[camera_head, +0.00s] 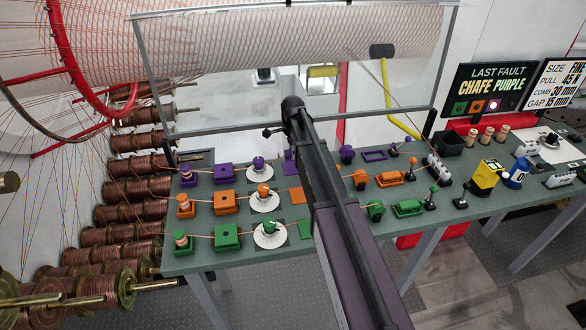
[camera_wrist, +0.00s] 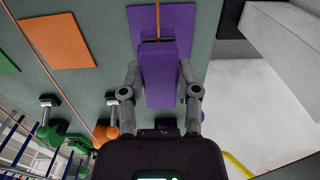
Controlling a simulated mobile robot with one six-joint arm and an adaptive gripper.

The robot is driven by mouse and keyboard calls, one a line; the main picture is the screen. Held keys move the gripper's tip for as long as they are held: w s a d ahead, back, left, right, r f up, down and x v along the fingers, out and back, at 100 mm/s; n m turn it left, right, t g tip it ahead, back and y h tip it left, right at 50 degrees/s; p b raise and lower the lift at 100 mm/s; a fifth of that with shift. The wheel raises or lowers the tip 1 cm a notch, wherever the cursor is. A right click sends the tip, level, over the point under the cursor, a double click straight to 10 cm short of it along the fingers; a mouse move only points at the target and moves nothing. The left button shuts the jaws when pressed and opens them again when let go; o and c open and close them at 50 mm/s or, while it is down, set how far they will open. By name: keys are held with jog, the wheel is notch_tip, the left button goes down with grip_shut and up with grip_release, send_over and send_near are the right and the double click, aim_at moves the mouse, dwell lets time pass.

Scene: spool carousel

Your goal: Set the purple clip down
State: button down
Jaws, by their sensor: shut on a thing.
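In the wrist view, my gripper (camera_wrist: 159,70) is shut on the purple clip (camera_wrist: 157,54), a purple block between its two fingers. The clip is over a flat purple pad (camera_wrist: 182,17) on the green table, and part of the pad is hidden behind it. I cannot tell whether the clip touches the pad. A copper wire runs to the clip from the top. In the head view, the purple pad (camera_head: 289,161) shows beside my arm, while the arm hides the gripper and the clip.
An orange pad (camera_wrist: 63,40) lies left of the purple one in the wrist view. The green table (camera_head: 190,262) also carries rows of purple, orange and green fixtures with wires strung across. A clear panel (camera_head: 215,70) stands behind. A black bin (camera_head: 448,143) is right.

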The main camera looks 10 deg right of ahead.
jog(key=s+d, duration=0.2)
jog(key=s, duration=0.3)
jog(key=s+d, duration=0.2)
jog(key=s, duration=0.2)
jog(key=s+d, duration=0.2)
jog(key=s, duration=0.3)
jog(key=shift+s+r, duration=0.15)
jog(key=shift+s, duration=0.15)
jog(key=b, duration=0.1)
send_over(292, 168)
jog(key=s, duration=0.1)
jog(key=shift+s+d+f, duration=0.1)
jog(key=shift+d+f, duration=0.2)
jog(key=shift+f, duration=0.4)
jog(key=shift+w+a, duration=0.1)
jog(key=shift+w, duration=0.3)
jog(key=shift+w+a+f+b, duration=0.15)
jog(key=shift+w+f+b, duration=0.1)
jog(key=shift+f+b, duration=1.6)
jog(key=shift+f, duration=0.15)
